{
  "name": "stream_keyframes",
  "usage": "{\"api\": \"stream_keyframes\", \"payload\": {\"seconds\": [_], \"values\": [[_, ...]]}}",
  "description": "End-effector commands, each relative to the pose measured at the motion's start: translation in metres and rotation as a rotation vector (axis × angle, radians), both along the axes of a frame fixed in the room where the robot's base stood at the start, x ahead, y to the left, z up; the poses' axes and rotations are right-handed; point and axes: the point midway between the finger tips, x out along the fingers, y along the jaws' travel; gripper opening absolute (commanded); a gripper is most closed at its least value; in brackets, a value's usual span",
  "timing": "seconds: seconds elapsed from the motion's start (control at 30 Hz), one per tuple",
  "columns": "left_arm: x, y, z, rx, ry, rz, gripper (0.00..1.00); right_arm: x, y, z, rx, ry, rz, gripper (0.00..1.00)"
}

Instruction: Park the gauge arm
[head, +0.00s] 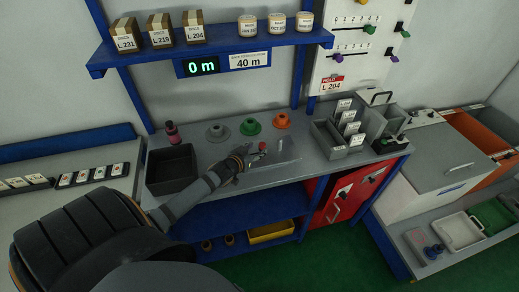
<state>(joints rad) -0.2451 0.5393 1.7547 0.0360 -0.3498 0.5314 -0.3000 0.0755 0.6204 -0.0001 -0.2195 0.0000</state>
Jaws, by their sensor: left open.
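A small red knob (263,146) shows on a grey plate or block (285,152) at the front of the bench, right of the middle. This may be the gauge arm, but it is too small and too covered to tell its position. My left gripper (257,156) is open, close beside the red knob on its left and front. I cannot tell whether it touches it. My left forearm hides part of the bench front. My right gripper is out of view.
A black bin (172,170) stands left of my forearm. Grey, green and orange cones (250,126) stand behind the gripper. A grey card rack (335,135) is to the right. A blue shelf (215,44) with boxes, jars and a "0 m" display (203,66) hangs above.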

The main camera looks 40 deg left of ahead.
Motion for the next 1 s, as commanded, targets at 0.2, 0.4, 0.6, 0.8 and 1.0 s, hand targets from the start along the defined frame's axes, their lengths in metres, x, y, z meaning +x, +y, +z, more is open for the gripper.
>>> {"api": "stream_keyframes", "payload": {"seconds": [0.2,0.4,0.6,0.8,1.0], "values": [[0.027,0.001,-0.01,-0.002,-0.002,0.0,0.49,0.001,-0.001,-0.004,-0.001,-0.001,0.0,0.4],[0.032,0.001,-0.012,0.0,-0.001,-0.002,0.49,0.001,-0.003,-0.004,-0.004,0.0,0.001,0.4],[0.031,0.002,-0.012,0.001,0.0,-0.003,0.4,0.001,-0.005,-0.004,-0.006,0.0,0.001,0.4],[0.031,0.002,-0.012,0.001,0.0,-0.002,0.13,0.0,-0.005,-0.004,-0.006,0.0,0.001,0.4],[0.031,0.002,-0.013,0.001,0.0,-0.002,0.0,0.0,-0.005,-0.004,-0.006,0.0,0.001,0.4]]}}
